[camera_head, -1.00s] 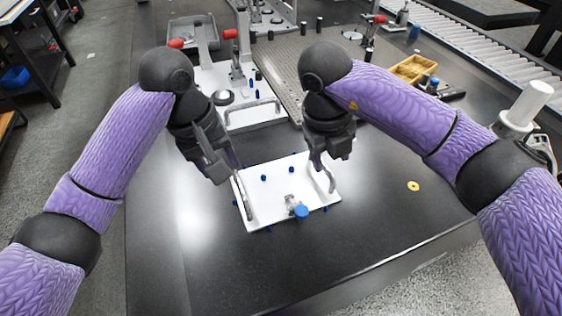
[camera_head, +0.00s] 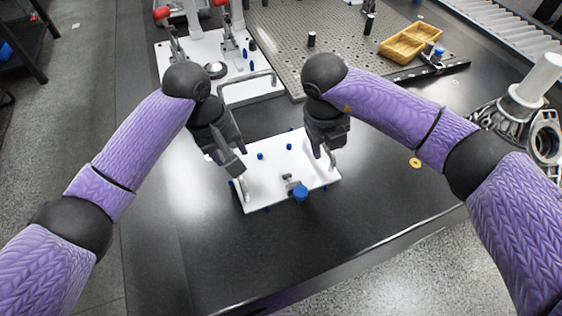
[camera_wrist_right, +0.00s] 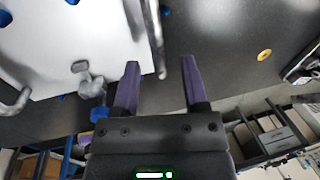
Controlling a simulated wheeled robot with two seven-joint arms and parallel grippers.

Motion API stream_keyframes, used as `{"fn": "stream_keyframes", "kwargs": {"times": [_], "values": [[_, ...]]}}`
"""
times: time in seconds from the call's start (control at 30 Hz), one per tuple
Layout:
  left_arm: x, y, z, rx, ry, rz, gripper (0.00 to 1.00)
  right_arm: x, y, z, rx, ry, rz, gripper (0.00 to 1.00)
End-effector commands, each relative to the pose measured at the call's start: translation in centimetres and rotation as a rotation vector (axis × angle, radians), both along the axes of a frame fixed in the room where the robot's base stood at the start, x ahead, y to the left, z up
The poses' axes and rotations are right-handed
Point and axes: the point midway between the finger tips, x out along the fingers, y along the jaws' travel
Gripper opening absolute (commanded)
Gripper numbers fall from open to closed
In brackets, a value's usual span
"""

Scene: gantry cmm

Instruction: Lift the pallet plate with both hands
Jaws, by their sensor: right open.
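The white pallet plate (camera_head: 270,178) lies on the dark table, with small blue pins, a clamp and a blue knob (camera_head: 300,193) on it. It has a bar handle on each side. The left handle (camera_head: 244,188) shows below my left gripper (camera_head: 234,172), whose finger opening is unclear. My right gripper (camera_head: 324,152) is open over the right handle (camera_head: 334,160), partly hiding it. In the right wrist view, the right handle (camera_wrist_right: 152,40) runs up from between the two purple fingertips (camera_wrist_right: 160,64). The fingers are apart and not closed on it.
Behind the plate stands a white fixture (camera_head: 200,55) with a front bar handle. A perforated grey plate (camera_head: 340,35) and a yellow tray (camera_head: 410,42) lie farther back. A yellow ring (camera_head: 415,162) lies to the right. The table front is clear.

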Motion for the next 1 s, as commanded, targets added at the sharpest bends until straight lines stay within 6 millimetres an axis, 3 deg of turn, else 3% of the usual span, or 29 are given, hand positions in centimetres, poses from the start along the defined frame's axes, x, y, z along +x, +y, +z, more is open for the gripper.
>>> {"fn": "stream_keyframes", "kwargs": {"times": [0.2, 0.5, 0.77, 1.0], "values": [[0.1, -0.3, -1.9, 0.0, 0.001, 0.001, 0.55, 0.1, -0.4, -1.9, 0.0, 0.001, 0.0, 0.57], [0.1, -0.4, -2.0, -0.001, 0.0, 0.0, 0.55, 0.1, -0.4, -2.0, -0.001, -0.001, 0.0, 0.57], [0.1, -0.4, -2.0, -0.001, 0.0, 0.0, 0.0, 0.1, -0.4, -2.0, -0.001, -0.001, 0.0, 0.02], [0.1, -0.4, -2.0, 0.0, 0.0, 0.001, 0.0, 0.1, -0.4, -2.0, -0.001, -0.001, 0.0, 0.0]]}}
